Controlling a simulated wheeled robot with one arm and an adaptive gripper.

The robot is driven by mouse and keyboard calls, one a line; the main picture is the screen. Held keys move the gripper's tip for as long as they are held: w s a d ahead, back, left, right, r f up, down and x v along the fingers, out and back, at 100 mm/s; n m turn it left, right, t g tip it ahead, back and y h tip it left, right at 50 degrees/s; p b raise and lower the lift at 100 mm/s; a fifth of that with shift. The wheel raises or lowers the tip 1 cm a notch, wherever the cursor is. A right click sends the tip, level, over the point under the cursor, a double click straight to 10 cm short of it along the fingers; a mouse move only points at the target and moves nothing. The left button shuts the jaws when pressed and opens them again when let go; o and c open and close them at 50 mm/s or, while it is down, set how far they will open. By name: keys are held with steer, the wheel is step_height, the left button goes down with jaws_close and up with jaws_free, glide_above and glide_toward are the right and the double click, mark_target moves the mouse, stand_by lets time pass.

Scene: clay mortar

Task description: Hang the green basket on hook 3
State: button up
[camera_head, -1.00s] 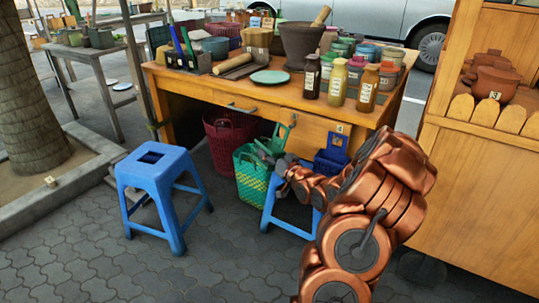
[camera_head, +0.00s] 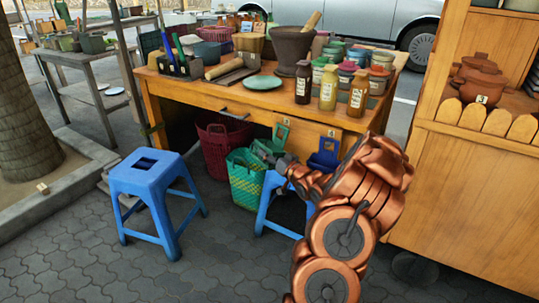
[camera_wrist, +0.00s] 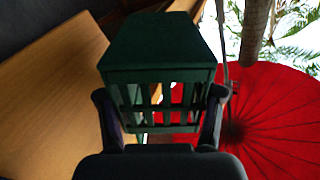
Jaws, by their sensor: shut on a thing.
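The small green basket (camera_head: 281,133) is in front of the table's front panel in the head view, its upright back part showing above my gripper (camera_head: 264,154). In the wrist view the green basket (camera_wrist: 160,48) fills the space between the two fingers of my gripper (camera_wrist: 159,98), which is shut on it. Its slatted side faces the camera. A blue basket (camera_head: 324,159) hangs on the front panel to the right of the green one. A pale number tag (camera_head: 332,134) sits above the blue basket. Its number is too small to read, and I cannot make out the hooks.
A woven green basket (camera_head: 246,182) and a dark red basket (camera_head: 222,148) stand below the table (camera_head: 215,92). One blue stool (camera_head: 152,182) stands at left, another (camera_head: 270,208) below my gripper. A wooden cabinet (camera_head: 470,190) stands at right. The table top is crowded.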

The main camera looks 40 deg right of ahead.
mark_target(277, 150)
steer(key=shift+w+d+p, duration=0.2)
steer(key=shift+d+p, duration=0.25)
steer(key=shift+d, duration=0.35)
steer(key=shift+w+d+f+p, duration=0.1)
steer(key=shift+d+p, duration=0.2)
steer(key=shift+d, duration=0.1)
steer(key=c, duration=0.5)
steer(key=shift+d+f, duration=0.25)
steer(key=shift+d, duration=0.2)
steer(key=o, duration=1.8)
steer(key=shift+a, duration=0.2)
steer(key=shift+o, duration=0.2)
steer(key=shift+a+f, duration=0.1)
